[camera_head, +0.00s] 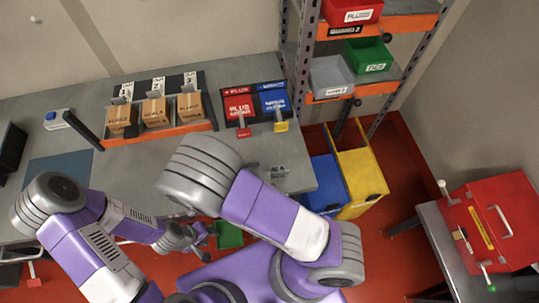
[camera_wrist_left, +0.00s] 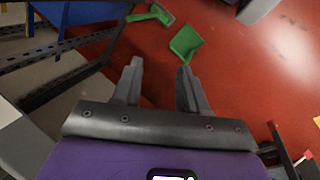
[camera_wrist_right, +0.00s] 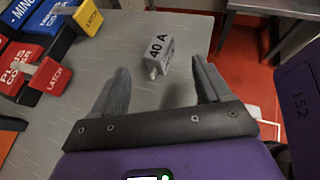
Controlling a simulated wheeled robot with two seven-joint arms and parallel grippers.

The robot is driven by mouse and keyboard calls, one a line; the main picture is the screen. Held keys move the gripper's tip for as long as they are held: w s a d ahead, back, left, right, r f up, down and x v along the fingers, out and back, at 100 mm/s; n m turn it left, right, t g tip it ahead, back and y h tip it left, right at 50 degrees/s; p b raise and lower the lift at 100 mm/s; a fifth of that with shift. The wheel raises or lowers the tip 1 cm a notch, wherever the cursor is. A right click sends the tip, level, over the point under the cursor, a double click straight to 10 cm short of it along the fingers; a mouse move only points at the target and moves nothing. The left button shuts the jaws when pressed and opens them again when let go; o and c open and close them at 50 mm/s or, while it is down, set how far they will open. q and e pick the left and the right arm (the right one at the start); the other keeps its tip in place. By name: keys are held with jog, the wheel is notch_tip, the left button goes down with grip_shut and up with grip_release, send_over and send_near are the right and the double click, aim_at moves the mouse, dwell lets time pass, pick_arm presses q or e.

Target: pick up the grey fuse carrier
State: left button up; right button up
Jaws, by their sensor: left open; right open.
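The grey fuse carrier (camera_wrist_right: 162,56), a small block marked "40 A", stands on the grey worktop (camera_wrist_right: 140,30) in the right wrist view. It also shows near the worktop's front right in the head view (camera_head: 279,171). My right gripper (camera_wrist_right: 160,66) is open and empty; the carrier is ahead of its fingertips, roughly between them, with nothing gripped.
Red plus cover (camera_head: 238,107) and blue minus cover (camera_head: 273,101), with latches, stand left of the carrier. Yellow (camera_head: 362,172) and blue bins stand beyond the worktop's right end. A green dustpan (camera_wrist_left: 187,43) lies on the floor.

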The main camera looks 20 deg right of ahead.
aim_at(276, 171)
jog(key=shift+w+d+f, duration=0.2)
jog(key=shift+w+d, duration=0.1)
jog(key=shift+w, duration=0.2)
jog(key=x, duration=0.4)
jog(key=s+x, duration=0.1)
jog(key=x, duration=0.1)
jog(key=shift+d+r+b, duration=0.15)
jog(key=shift+d+b, duration=0.25)
jog(key=shift+d, duration=0.2)
jog(key=shift+c, duration=0.2)
grip_shut()
